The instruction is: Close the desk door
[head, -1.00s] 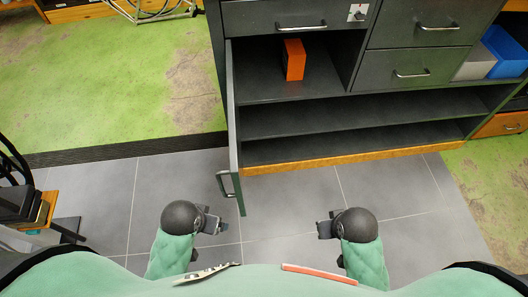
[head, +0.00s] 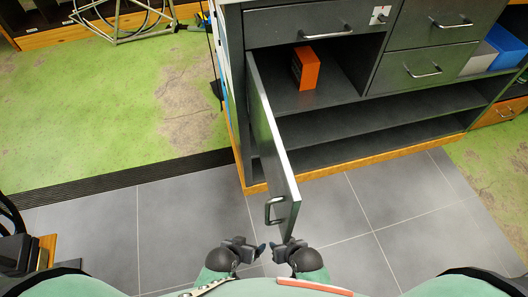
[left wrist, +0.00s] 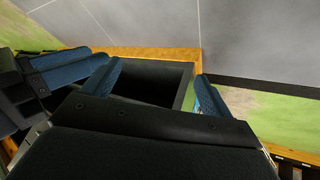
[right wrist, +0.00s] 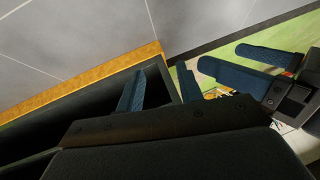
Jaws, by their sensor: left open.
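The desk door (head: 272,135) is a grey-green panel standing open at the left side of the dark desk (head: 330,30). Its free end points toward me and slants to the right. Its metal handle (head: 272,209) is on the left face near the free end. My left gripper (head: 260,247) is open and empty, just below and left of the handle. My right gripper (head: 279,246) is close to it on the right, below the door's end. Its fingers also show apart in the right wrist view (right wrist: 158,88), with nothing between them. Neither gripper visibly touches the door.
An orange box (head: 305,68) sits in the open compartment. Closed drawers (head: 425,62) and a low open shelf (head: 390,110) are to the right. Grey tiled floor (head: 400,210) is clear in front. Dark objects (head: 20,250) stand at the lower left.

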